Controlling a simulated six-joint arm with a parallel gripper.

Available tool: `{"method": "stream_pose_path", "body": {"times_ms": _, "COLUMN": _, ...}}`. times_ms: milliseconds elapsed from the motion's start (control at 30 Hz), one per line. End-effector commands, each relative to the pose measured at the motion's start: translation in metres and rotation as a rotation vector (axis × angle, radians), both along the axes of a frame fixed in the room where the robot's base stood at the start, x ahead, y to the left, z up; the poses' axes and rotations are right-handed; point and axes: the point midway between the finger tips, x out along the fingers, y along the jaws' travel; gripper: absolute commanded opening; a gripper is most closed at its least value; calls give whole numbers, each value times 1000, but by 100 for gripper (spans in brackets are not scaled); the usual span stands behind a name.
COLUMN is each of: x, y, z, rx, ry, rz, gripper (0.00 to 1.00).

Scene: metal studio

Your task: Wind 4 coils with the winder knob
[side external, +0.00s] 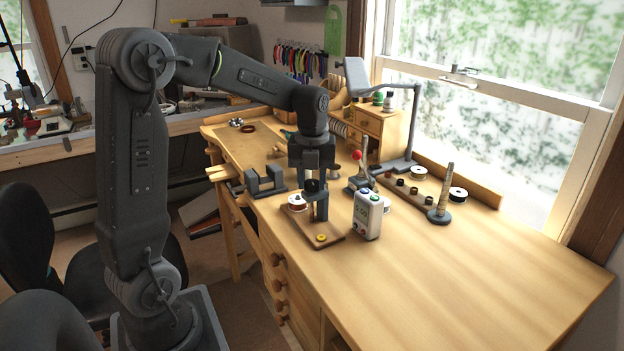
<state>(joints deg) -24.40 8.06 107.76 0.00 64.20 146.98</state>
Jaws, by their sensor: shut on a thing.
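The winder stands on a brown wooden base (330,240) near the table's front edge, with a blue-grey upright and a yellow disc (321,238) at its front. A white spool with dark reddish winding (297,203) is at its left. My gripper (314,188) points down at the top of the winder. It is shut on the dark winder knob (314,186), which its fingers partly hide. Small brown coils (401,183) stand in a row on a wooden strip at the right. How much wire is wound cannot be told.
A grey vise-like block (265,181) is left. The table's right front is clear.

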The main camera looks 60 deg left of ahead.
Motion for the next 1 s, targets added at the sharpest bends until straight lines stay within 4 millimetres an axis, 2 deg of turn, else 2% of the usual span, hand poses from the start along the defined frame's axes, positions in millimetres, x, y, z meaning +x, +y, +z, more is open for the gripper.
{"method": "stream_pose_path", "body": {"times_ms": 400, "x": 1, "y": 0, "z": 2, "rx": 2, "ry": -5, "rz": -7, "gripper": 11}}
{"method": "stream_pose_path", "body": {"times_ms": 433, "x": 1, "y": 0, "z": 2, "rx": 2, "ry": -5, "rz": -7, "gripper": 36}}
{"method": "stream_pose_path", "body": {"times_ms": 700, "x": 0, "y": 0, "z": 1, "rx": 1, "ry": -2, "rz": -7, "gripper": 60}}
{"method": "stream_pose_path", "body": {"times_ms": 1000, "x": 0, "y": 0, "z": 4, "rx": 1, "ry": -2, "rz": -7, "gripper": 60}}
